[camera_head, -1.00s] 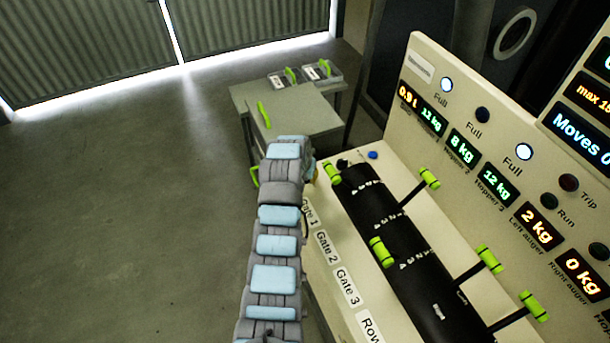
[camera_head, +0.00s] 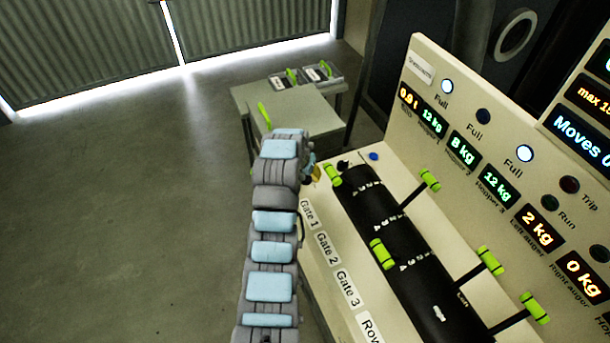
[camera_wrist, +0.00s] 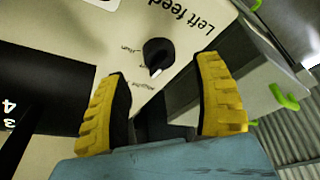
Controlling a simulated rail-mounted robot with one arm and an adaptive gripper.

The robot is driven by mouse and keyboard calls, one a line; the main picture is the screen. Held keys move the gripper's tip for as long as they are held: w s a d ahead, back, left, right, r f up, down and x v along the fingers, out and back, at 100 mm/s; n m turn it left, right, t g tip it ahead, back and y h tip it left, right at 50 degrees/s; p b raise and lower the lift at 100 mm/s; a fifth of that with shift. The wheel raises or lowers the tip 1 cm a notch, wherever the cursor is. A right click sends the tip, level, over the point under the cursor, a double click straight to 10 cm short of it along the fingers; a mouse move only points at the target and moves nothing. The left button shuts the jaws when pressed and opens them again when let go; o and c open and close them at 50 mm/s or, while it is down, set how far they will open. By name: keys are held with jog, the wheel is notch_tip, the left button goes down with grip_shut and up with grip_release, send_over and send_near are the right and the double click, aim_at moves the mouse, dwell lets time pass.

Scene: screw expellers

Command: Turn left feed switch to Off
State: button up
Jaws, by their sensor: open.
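The left feed switch (camera_wrist: 157,54) is a round black knob with a white pointer mark, on a cream panel. The words "Left feed" are printed beside it in the wrist view. The pointer is toward the bottom of that view; the small position labels are too blurred to read surely. My gripper (camera_wrist: 163,70) has two yellow-padded fingers, spread apart and empty. In the wrist view the knob shows between and just beyond the fingertips, with no contact visible. In the head view my gripper (camera_head: 314,173) is mostly hidden by my wrist, at the panel's far end.
A black drum (camera_head: 385,235) with green-handled levers lies along the panel, right of my arm. A blue button (camera_head: 373,156) sits near its far end. A grey side table (camera_head: 300,110) stands beyond my gripper. The floor to the left is clear.

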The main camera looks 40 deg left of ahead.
jog(key=v, duration=0.7)
jog(key=shift+r, duration=0.2)
jog(key=shift+s, duration=0.1)
dwell(0.3)
